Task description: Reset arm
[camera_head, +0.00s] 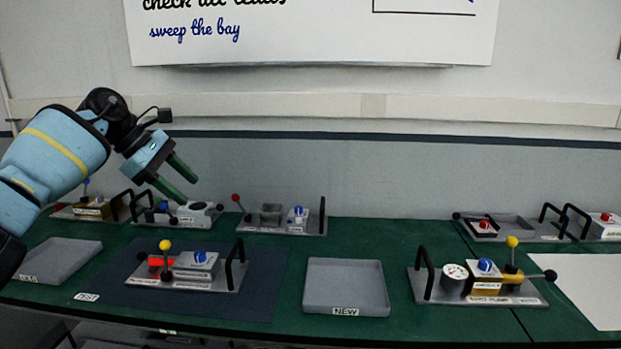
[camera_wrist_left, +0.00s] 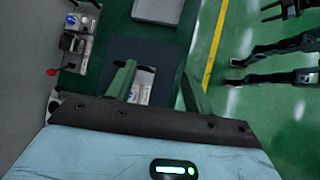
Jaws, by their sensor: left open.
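My left arm comes in from the left in the head view. Its gripper (camera_head: 186,180) is raised above the back left of the green table (camera_head: 345,235), with its two green fingers apart and nothing between them. In the left wrist view the fingers (camera_wrist_left: 158,85) are also apart, with the table and floor beyond them. My right gripper does not show in the head view.
A device with a yellow-knobbed lever (camera_head: 188,284) stands on a dark mat (camera_head: 262,295). A grey tray marked NEW (camera_head: 346,275) is empty. A gauge device (camera_head: 480,295) stands to its right. Another grey tray (camera_head: 62,258) is at the left. Several devices line the back.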

